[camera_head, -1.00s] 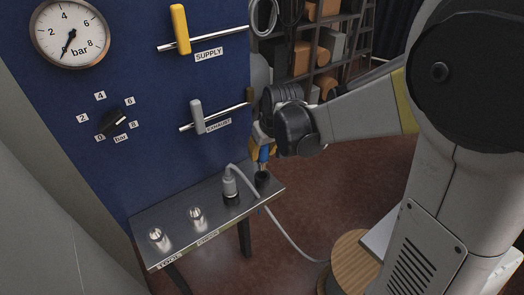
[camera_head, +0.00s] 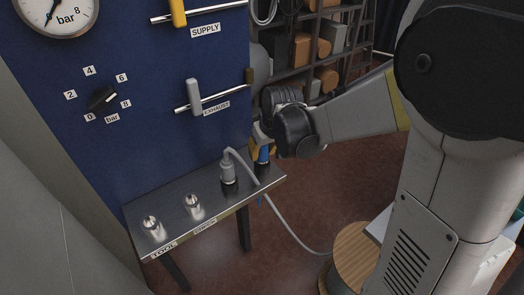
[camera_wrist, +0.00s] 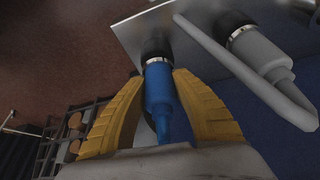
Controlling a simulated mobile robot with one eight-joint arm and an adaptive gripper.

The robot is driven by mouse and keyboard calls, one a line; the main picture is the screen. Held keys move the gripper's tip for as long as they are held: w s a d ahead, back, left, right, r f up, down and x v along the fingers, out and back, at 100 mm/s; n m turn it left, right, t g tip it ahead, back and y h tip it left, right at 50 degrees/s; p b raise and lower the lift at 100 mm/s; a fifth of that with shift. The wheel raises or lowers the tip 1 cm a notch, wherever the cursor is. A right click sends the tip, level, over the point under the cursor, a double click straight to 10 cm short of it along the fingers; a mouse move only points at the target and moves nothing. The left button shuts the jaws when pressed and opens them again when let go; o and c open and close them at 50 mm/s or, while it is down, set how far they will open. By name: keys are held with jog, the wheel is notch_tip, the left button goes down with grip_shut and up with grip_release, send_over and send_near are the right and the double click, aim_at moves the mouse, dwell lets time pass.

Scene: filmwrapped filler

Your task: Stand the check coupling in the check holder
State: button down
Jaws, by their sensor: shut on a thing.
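The check coupling is a blue cylinder (camera_wrist: 160,92) with a silver ring at its far end. It also shows in the head view (camera_head: 264,154), upright at the right end of the metal shelf. My gripper (camera_wrist: 160,80) has its two yellow fingers shut on it; the gripper is small and partly hidden in the head view (camera_head: 261,138).
Two metal fittings sit farther left on the shelf (camera_head: 178,224). The blue panel (camera_head: 150,135) with valve handles rises behind. A round wooden top (camera_head: 352,250) is below right.

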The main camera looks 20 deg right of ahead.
jog(key=shift+f, duration=0.4)
dwell(0.8)
jog(key=c, duration=1)
grip_release()
